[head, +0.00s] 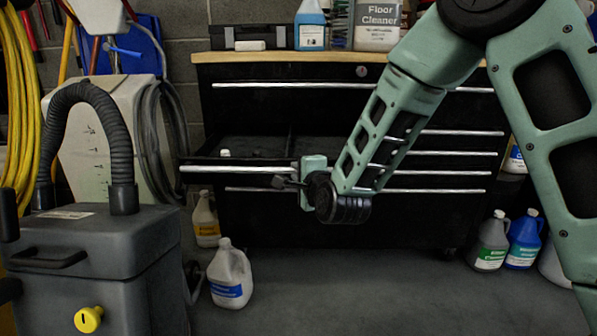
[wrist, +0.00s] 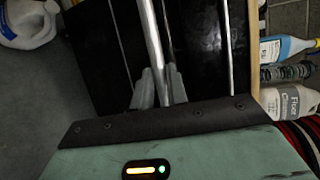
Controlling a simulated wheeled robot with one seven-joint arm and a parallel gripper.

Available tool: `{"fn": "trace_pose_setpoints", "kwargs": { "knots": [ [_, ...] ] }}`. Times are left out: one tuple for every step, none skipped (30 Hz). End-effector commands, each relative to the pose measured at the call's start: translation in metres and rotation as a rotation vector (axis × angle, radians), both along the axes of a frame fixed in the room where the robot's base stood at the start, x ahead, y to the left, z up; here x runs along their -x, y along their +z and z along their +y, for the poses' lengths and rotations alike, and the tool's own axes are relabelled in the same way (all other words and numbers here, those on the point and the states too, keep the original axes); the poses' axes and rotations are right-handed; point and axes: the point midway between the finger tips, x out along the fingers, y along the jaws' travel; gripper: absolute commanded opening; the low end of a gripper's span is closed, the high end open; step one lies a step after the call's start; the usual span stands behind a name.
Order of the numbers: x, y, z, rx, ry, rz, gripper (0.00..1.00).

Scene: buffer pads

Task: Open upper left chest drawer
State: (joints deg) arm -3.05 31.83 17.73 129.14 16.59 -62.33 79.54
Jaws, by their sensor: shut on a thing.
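The black tool chest (head: 255,110) stands against the wall with silver handle strips. Its left drawer (head: 235,178), below the wide top one, is pulled out toward me, and its inside shows behind the front. Its silver handle (head: 225,169) runs level and also shows as a bright bar in the wrist view (wrist: 150,30). My gripper (head: 284,182) is at the right end of this handle. In the wrist view its two grey fingers (wrist: 160,88) are shut on the handle, one on each side. The exact contact is partly hidden.
A grey machine with a black hose (head: 90,250) stands at front left. A white jug (head: 229,275) is on the floor below the drawer. Cleaner bottles (head: 522,240) stand at right. The floor in front of the chest's middle is clear.

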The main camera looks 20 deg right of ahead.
Motion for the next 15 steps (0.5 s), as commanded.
{"fn": "trace_pose_setpoints", "kwargs": {
  "knots": [
    [0.0017,-0.001,0.0009,0.0,0.001,0.002,0.0],
    [0.0022,-0.0009,0.001,0.0,0.001,0.002,0.0],
    [0.0026,-0.0008,0.0011,0.0,0.001,0.002,0.0],
    [0.0029,-0.0007,0.0012,0.0,0.001,0.002,0.0],
    [0.003,-0.0007,0.0012,0.0,0.001,0.002,0.0],
    [0.0031,-0.0007,0.0012,0.0,0.001,0.002,0.0],
    [0.0032,-0.0005,0.0013,0.0,0.001,0.002,0.0],
    [0.0032,-0.0006,0.0012,0.0,0.0,0.002,0.0],
    [0.0032,-0.0006,0.0012,0.0,0.0,0.002,0.0],
    [0.0031,-0.0006,0.0012,0.0,0.0,0.002,0.0],
    [0.0031,-0.0006,0.0012,0.0,0.0,0.002,0.0],
    [0.0031,-0.0006,0.0012,0.0,0.0,0.002,0.0],
    [0.0031,-0.0006,0.0012,0.0,0.0,0.002,0.0],
    [0.003,-0.0006,0.0012,0.0,0.0,0.002,0.0],
    [0.003,-0.0006,0.0012,0.0,0.0,0.002,0.21]
  ]
}}
